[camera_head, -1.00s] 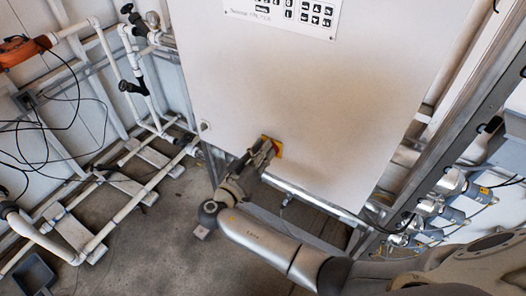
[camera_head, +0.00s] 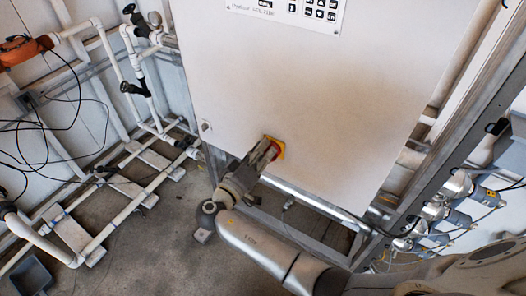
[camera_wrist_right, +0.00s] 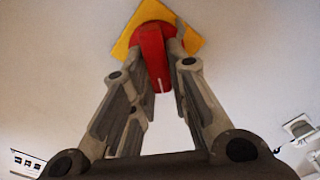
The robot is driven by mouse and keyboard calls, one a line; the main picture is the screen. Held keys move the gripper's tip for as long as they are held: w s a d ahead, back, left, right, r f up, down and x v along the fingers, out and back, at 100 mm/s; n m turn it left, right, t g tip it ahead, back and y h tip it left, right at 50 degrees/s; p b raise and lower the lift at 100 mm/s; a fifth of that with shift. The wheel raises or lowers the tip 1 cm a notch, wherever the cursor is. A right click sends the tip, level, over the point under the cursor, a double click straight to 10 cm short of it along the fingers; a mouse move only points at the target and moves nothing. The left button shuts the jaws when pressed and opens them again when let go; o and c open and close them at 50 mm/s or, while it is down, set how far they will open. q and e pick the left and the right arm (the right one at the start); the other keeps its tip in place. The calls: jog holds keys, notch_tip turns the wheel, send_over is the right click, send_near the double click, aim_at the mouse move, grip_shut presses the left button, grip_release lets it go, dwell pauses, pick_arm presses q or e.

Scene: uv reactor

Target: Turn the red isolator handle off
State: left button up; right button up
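The red isolator handle (camera_wrist_right: 154,54) sits on a yellow plate (camera_wrist_right: 189,39) on the white cabinet face in the right wrist view. In the head view the yellow plate (camera_head: 281,151) shows low on the cabinet, with the handle mostly hidden by my gripper. My right gripper (camera_head: 268,145) reaches it from the lower left. In the right wrist view its fingers (camera_wrist_right: 159,62) stand one on each side of the handle, close to or touching it; the contact is hard to tell. A white mark shows on the handle's lower end. My left gripper is not in view.
The white cabinet (camera_head: 310,90) fills the middle, with a label panel (camera_head: 300,10) at its top. White pipes with black valves (camera_head: 135,50) stand at left. Metal framing (camera_head: 440,150) and metal fittings (camera_head: 440,210) are at right. Open floor (camera_head: 160,240) lies below left.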

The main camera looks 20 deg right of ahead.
jog(key=o, duration=0.3)
jog(key=v, duration=0.7)
jog(key=shift+s+a, duration=0.15)
jog(key=shift+a, duration=0.05)
